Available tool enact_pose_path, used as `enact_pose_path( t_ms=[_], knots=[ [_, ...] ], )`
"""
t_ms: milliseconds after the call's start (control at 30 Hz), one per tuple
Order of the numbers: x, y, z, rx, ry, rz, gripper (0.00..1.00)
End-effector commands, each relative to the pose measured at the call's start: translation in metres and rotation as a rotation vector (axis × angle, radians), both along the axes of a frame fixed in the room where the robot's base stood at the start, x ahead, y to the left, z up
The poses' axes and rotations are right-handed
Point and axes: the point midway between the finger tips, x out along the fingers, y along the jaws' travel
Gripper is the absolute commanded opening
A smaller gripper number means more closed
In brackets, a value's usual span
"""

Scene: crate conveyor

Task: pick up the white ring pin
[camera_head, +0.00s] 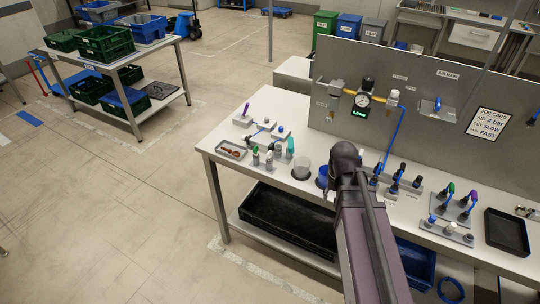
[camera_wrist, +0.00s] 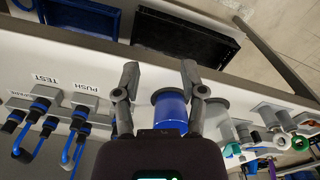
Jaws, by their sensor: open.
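My gripper (camera_wrist: 161,78) is open and empty in the wrist view, its two fingers apart above the bench. A blue cup (camera_wrist: 170,108) shows between and below the fingers; it is also partly visible in the head view (camera_head: 322,178). A small white ring-shaped piece (camera_wrist: 281,141) lies to the right of my gripper in the wrist view, among small fittings; it looks like the white ring pin, but I cannot be sure. In the head view my arm hides the gripper, and I cannot clearly pick out the ring pin.
A grey panel (camera_head: 420,108) stands behind. A black bin (camera_head: 287,217) is on the lower shelf. Open floor lies left.

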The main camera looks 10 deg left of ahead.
Motion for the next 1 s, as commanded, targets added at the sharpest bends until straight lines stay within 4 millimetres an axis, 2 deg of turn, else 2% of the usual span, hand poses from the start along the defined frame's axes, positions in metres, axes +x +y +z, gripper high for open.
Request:
enact_pose_path(
  t_ms=[33,100,267,500,600,733,833,1000],
  knots=[
    [0.021,0.013,0.016,-0.002,0.001,-0.004,0.54],
    [0.041,0.03,0.029,-0.006,0.002,-0.019,0.54],
    [0.086,0.076,0.057,-0.018,0.004,-0.057,0.54],
    [0.144,0.155,0.099,-0.035,0.005,-0.114,0.54],
    [0.161,0.186,0.112,-0.042,0.004,-0.136,0.54],
    [0.176,0.217,0.124,-0.048,0.003,-0.158,0.54],
    [0.181,0.231,0.129,-0.051,0.002,-0.168,0.54],
    [0.183,0.238,0.129,-0.052,0.001,-0.175,0.54]
  ],
)
